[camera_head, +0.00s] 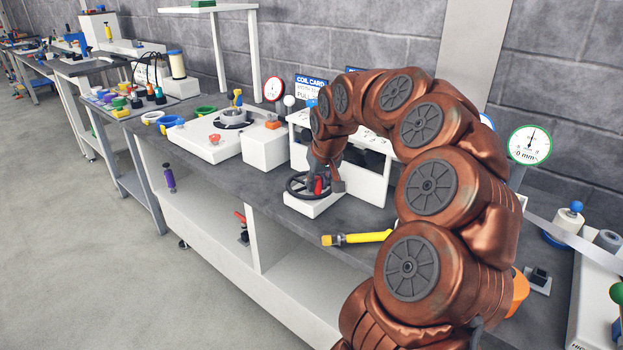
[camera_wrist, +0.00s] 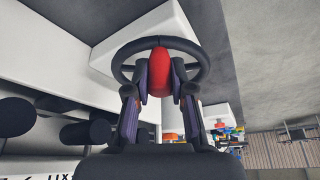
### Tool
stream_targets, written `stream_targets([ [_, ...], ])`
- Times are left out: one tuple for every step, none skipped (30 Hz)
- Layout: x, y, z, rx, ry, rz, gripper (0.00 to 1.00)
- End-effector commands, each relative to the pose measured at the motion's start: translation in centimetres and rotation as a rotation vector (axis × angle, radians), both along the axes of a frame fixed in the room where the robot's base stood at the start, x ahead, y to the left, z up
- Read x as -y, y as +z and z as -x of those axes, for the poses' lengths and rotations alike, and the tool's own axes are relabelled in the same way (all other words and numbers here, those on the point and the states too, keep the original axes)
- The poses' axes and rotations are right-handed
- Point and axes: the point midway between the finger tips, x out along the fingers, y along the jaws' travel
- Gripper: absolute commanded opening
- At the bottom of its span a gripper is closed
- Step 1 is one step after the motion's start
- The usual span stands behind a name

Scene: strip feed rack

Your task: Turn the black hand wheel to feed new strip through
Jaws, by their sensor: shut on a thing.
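The black hand wheel (camera_head: 296,186) sits on a small white block (camera_head: 313,207) on the grey bench. It also shows in the wrist view (camera_wrist: 197,53), with a red knob (camera_wrist: 159,68) in front of its rim. My gripper (camera_wrist: 159,88) has its two fingers on either side of the red knob and is shut on it. In the head view my gripper (camera_head: 326,181) is at the right side of the wheel, and a bit of the red knob (camera_head: 318,186) shows there. My arm hides part of the rack behind. The strip itself cannot be made out at the wheel.
A yellow-handled tool (camera_head: 358,238) lies near the bench's front edge, right of the wheel. A white box (camera_head: 265,148) and a white plate (camera_head: 205,137) with fittings stand to the left. A round gauge (camera_head: 530,145) stands at the right. The floor in front is clear.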

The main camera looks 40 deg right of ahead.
Motion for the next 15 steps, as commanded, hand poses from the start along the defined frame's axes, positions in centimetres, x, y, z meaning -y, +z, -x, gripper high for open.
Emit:
stream_targets([
  [0.3,0.3,0.1,0.001,0.04,-0.002,0.0],
  [0.5,0.3,0.1,0.001,0.068,-0.002,0.0],
  [0.6,0.3,0.2,0.001,0.106,-0.003,0.0],
  [0.8,0.3,0.2,0.001,0.134,-0.003,0.0],
  [1.0,0.3,0.2,0.001,0.162,-0.002,0.0],
  [1.2,0.3,0.2,0.001,0.2,-0.002,0.0],
  [1.3,0.4,0.2,0.002,0.228,-0.002,0.0],
  [1.5,0.4,0.2,0.003,0.256,-0.001,0.0],
  [1.7,0.4,0.1,0.004,0.294,0.0,0.0],
  [1.9,0.4,0.1,0.004,0.323,-0.001,0.0],
  [2.0,0.4,0.1,0.004,0.352,-0.001,0.0],
  [2.2,0.3,0.1,0.002,0.39,-0.001,0.0],
  [2.4,0.3,0.1,0.001,0.418,0.0,0.0],
  [2.6,0.3,0.1,0.0,0.446,-0.001,0.0],
  [2.8,0.3,0.0,0.0,0.483,-0.001,0.0],
])
